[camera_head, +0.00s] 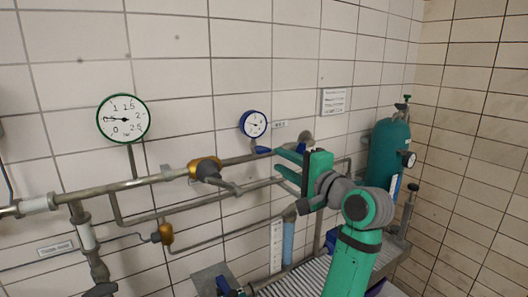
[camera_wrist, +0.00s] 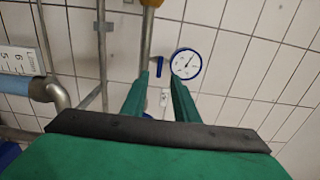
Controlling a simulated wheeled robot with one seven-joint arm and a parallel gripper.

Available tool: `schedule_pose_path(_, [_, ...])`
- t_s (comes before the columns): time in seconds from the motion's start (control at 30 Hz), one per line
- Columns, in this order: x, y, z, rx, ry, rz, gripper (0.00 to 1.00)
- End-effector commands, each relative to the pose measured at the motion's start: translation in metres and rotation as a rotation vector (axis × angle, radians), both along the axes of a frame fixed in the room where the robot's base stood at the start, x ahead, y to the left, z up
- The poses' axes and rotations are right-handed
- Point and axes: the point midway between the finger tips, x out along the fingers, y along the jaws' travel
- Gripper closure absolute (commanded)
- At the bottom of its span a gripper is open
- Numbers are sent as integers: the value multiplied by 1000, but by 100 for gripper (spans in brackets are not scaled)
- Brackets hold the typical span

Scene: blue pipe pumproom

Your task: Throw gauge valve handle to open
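The small gauge with a blue rim (camera_head: 253,124) is on the tiled wall above the pipe; it also shows in the wrist view (camera_wrist: 186,63). A blue valve handle (camera_head: 263,150) is just below it, close to the fingertips. In the wrist view the blue handle (camera_wrist: 160,66) appears as a short bar just past the gap between the fingertips, left of the gauge. My gripper (camera_head: 277,160) has its two green fingers apart with nothing between them. I cannot tell whether a fingertip touches the handle. The valve body is partly hidden.
A larger green-rimmed gauge (camera_head: 123,118) and a brass valve (camera_head: 204,168) are to the left. Pipes run along the wall. A green tank (camera_head: 390,150) stands at the right, behind my arm. A grated bench (camera_head: 300,280) is below.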

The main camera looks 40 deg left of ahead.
Motion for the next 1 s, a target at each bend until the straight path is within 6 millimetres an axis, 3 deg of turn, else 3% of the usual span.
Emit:
schedule_pose_path(0.5, [31, 77, 0, 0, 0, 2, 73])
schedule_pose_path(0.7, [36, 90, -1, 0, 0, 1, 73])
schedule_pose_path(1.0, [37, 91, -1, 0, -1, 1, 73])
